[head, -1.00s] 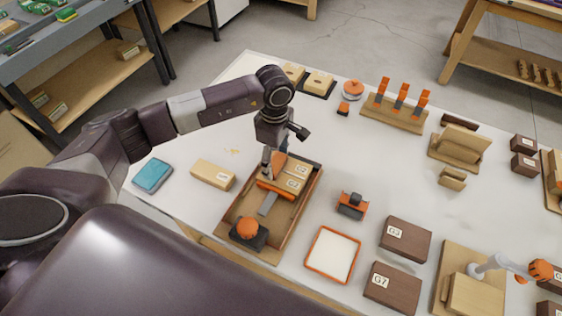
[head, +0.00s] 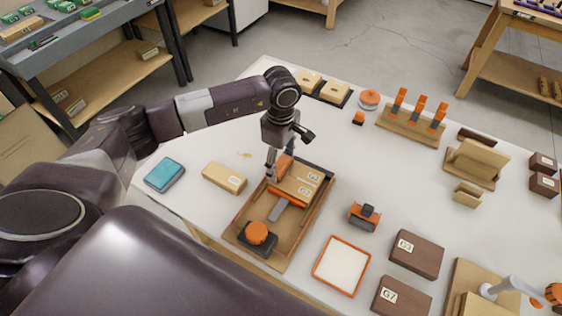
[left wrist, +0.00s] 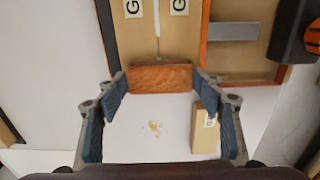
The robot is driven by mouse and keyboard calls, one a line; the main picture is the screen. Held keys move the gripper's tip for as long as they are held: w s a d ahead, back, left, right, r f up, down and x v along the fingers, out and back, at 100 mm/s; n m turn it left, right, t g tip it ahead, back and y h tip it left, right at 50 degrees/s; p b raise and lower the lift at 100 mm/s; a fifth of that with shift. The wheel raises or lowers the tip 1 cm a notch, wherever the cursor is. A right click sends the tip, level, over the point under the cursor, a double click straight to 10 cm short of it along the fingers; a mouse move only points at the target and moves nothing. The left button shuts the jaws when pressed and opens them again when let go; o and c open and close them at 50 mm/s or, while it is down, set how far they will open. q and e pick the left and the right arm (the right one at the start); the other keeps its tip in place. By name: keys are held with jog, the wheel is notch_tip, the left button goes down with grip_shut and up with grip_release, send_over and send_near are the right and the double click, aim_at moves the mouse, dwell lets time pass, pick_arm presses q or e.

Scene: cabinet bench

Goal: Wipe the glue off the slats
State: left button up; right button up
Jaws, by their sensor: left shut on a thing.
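The tan slats (head: 298,185) lie side by side in a shallow wooden tray (head: 318,214), with G labels; they also show in the left wrist view (left wrist: 183,35). A pale line of glue (left wrist: 157,25) runs along the joint between them. My left gripper (head: 277,168) is over the tray's far-left end. Its fingers (left wrist: 160,85) are shut on the sides of a reddish-orange wooden block (left wrist: 160,77), at the slats' end. The block shows partly in the head view (head: 285,163). A blue cloth or pad (head: 165,175) lies on the bench at left. My right gripper is out of view.
A tan block (head: 224,177) and a yellowish smear (left wrist: 154,128) lie left of the tray. An orange-knobbed tool (head: 257,235) sits at its near end. A white-filled orange tray (head: 341,266), dark blocks (head: 416,253) and an orange-and-black tool (head: 364,215) stand right.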

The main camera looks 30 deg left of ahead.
aim_at(308, 184)
pick_arm(q)
jog(key=shift+d+f, duration=0.1)
jog(key=shift+d, duration=1)
jog(key=shift+d, duration=0.1)
jog(key=shift+s+d+b, duration=0.15)
jog(key=shift+d+b, duration=0.3)
jog(key=shift+d, duration=1.6)
jog(key=shift+d, duration=0.1)
jog(key=shift+d+b, duration=0.65)
jog(key=shift+d, duration=1.3)
jog(key=shift+a, duration=0.1)
jog(key=shift+a+b, duration=0.35)
jog(key=shift+a, duration=0.55)
jog(key=shift+a+b, duration=0.3)
jog(key=shift+a, duration=1)
